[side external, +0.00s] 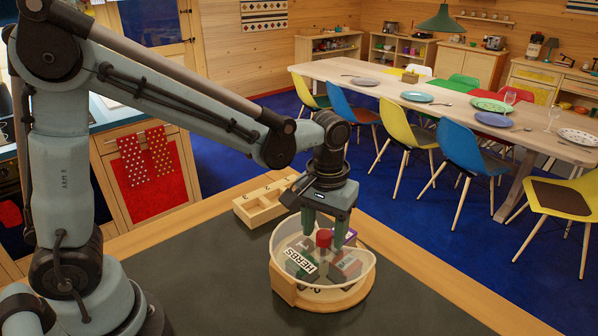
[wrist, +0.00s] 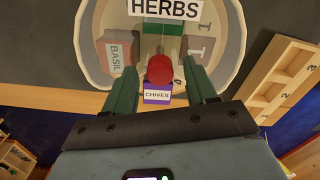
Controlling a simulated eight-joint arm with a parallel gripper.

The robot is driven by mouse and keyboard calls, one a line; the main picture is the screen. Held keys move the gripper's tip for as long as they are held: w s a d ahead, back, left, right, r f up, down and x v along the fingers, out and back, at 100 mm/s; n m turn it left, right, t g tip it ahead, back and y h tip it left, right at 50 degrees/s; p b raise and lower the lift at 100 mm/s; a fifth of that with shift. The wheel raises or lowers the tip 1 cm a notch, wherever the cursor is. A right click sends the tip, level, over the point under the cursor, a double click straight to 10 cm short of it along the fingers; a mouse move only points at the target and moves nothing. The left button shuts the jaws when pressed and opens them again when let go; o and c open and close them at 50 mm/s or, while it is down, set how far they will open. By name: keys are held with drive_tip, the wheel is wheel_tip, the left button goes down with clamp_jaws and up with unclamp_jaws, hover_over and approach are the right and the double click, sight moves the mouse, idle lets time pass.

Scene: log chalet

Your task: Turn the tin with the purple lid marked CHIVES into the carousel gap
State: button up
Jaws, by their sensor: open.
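The tin with the purple lid marked CHIVES (wrist: 157,97) sits in the round carousel, at the edge nearest my gripper's base in the wrist view. In the side view only a bit of its purple lid (side external: 351,237) shows behind my finger. The carousel (side external: 318,299) has a pale wooden base and a clear wall. A red knob (side external: 323,238) stands at its centre; it also shows in the wrist view (wrist: 159,69). My gripper (side external: 325,228) points down over the carousel, open, its green fingers (wrist: 159,78) on either side of the knob, with space between. Contact is not visible.
Other tins share the carousel, including a BASIL tin (wrist: 115,54) and a green one (wrist: 167,46). A wooden compartment tray (side external: 264,204) with numbered slots stands behind. The dark worktop (side external: 225,285) is clear at left.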

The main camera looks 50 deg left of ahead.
sight(318, 233)
wheel_tip(318, 233, up, 12)
idle(0.6)
drive_tip(key=s+a+f+m+t, duration=0.3)
drive_tip(key=s+a+f+t, duration=0.3)
drive_tip(key=s+a+t, duration=0.1)
drive_tip(key=shift+s+a, duration=0.35)
drive_tip(key=shift+a, duration=0.55)
